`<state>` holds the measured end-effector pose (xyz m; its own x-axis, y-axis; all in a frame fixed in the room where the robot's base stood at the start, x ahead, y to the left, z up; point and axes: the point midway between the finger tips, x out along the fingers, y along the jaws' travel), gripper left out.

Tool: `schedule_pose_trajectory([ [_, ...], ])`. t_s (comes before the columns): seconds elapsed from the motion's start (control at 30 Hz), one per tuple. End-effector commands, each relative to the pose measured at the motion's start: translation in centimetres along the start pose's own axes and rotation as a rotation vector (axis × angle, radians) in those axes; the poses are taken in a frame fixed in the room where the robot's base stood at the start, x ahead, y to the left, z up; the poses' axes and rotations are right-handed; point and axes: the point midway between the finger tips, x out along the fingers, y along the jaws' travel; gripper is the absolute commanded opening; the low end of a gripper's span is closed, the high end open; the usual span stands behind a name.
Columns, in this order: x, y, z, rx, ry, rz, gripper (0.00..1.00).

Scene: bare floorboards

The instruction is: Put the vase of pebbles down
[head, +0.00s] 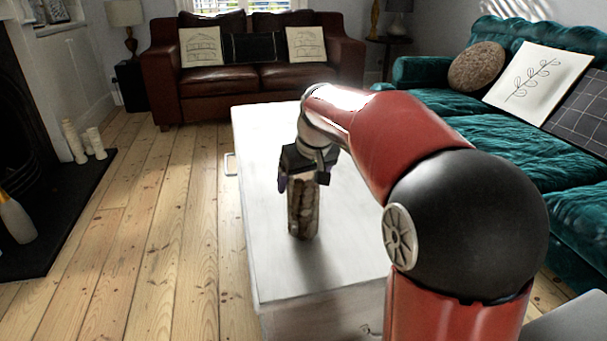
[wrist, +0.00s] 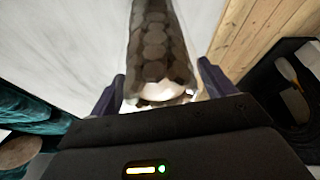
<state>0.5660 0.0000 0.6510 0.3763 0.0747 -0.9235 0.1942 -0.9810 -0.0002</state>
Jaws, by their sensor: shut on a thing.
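The vase of pebbles (head: 303,212) is a tall, narrow, brownish cylinder, upright over the white table (head: 268,272) in the head view. Its base is at or just above the tabletop; I cannot tell if it touches. My gripper (head: 303,178) is around its upper part from above and shut on it. In the wrist view the vase (wrist: 158,45) extends away between the two dark fingers of my gripper (wrist: 160,90), its rounded pebbles showing. The vase's top is partly hidden by my gripper in the head view.
The white tabletop is clear around the vase. A teal sofa (head: 470,115) stands along the right and a brown leather sofa (head: 235,82) at the back. Bare floorboards (head: 165,230) lie left of the table. Pale candles (head: 95,143) stand on the dark hearth (head: 65,215).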

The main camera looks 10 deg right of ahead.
Motion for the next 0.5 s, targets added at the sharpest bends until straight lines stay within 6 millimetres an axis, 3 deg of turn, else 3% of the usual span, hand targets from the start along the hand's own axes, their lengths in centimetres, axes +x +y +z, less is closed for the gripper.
schedule_pose_trajectory([
  [0.17,-0.08,0.01,-0.10,-0.001,0.007,0.002,0.11],
  [0.2,0.26,0.00,0.12,0.000,-0.001,0.000,0.83],
  [0.33,0.19,0.00,0.10,0.000,-0.001,0.000,1.00],
  [0.5,0.19,0.00,0.10,0.000,-0.001,0.000,1.00],
])
